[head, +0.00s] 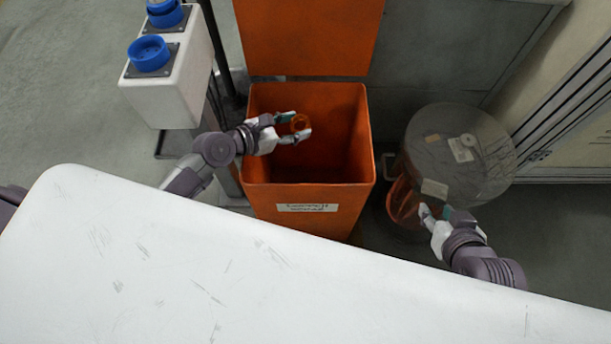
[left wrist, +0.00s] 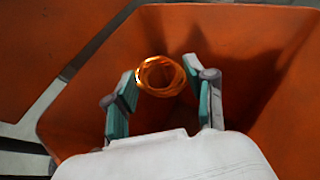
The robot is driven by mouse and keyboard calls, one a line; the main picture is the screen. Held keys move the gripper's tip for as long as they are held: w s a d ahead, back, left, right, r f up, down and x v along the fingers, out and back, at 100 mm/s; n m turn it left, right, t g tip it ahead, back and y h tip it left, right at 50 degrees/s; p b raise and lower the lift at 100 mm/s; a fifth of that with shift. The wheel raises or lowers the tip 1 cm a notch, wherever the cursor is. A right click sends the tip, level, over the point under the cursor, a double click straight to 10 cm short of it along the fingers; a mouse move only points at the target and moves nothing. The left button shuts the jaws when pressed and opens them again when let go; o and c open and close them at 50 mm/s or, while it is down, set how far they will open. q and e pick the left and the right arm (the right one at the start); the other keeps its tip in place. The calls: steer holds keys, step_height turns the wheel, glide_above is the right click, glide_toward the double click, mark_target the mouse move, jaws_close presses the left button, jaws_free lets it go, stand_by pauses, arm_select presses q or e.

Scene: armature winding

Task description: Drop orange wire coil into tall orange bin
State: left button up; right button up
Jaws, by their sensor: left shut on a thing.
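The orange wire coil (head: 299,122) is a small ring between the fingertips of my left gripper (head: 295,126). My left gripper is shut on it and holds it over the open mouth of the tall orange bin (head: 312,215). In the left wrist view the coil (left wrist: 160,76) shows between the two fingers of my left gripper (left wrist: 160,90), with the bin's inner wall (left wrist: 245,45) around and behind it. The bin's lid (head: 308,35) stands open at the back. My right gripper (head: 435,213) is beside the clear drum at the right; its finger opening is hard to make out.
A transparent round drum (head: 455,155) with reddish content stands right of the bin. A white box with blue round buttons (head: 150,54) stands to the left. A scratched white surface (head: 200,270), possibly part of my body, fills the foreground.

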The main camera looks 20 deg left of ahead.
arm_select(q)
steer(key=o, duration=1)
steer(key=shift+c, duration=0.2)
steer(key=v, duration=1.2)
steer(key=shift+s+a, duration=0.1)
